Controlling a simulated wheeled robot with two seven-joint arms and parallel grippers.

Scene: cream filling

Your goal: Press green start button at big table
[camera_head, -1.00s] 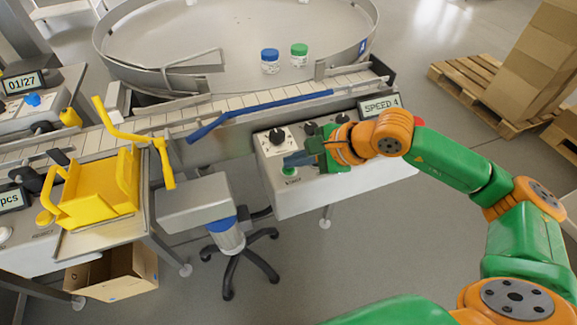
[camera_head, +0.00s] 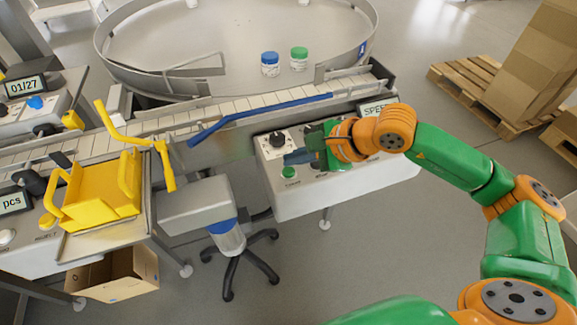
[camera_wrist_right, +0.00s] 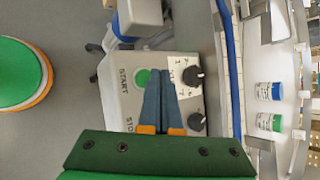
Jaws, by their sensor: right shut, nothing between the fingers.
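The green start button (camera_head: 288,172) is on the front left of the grey control panel (camera_head: 330,190) at the big table. In the right wrist view the round button (camera_wrist_right: 142,77) sits beside the word START, just left of the fingertips. My right gripper (camera_head: 288,158) is shut and empty. Its dark fingertips are just above and behind the button in the head view, and in the wrist view the closed fingers (camera_wrist_right: 160,74) hang over the panel next to it. I cannot tell their exact height. My left gripper is not in view.
Black knobs (camera_head: 278,139) stand behind the fingers. A conveyor (camera_head: 240,105) and a round turntable (camera_head: 225,20) with a blue-lidded jar (camera_head: 270,64) and a green-lidded jar (camera_head: 299,58) lie beyond. A yellow tray (camera_head: 100,190) is at left.

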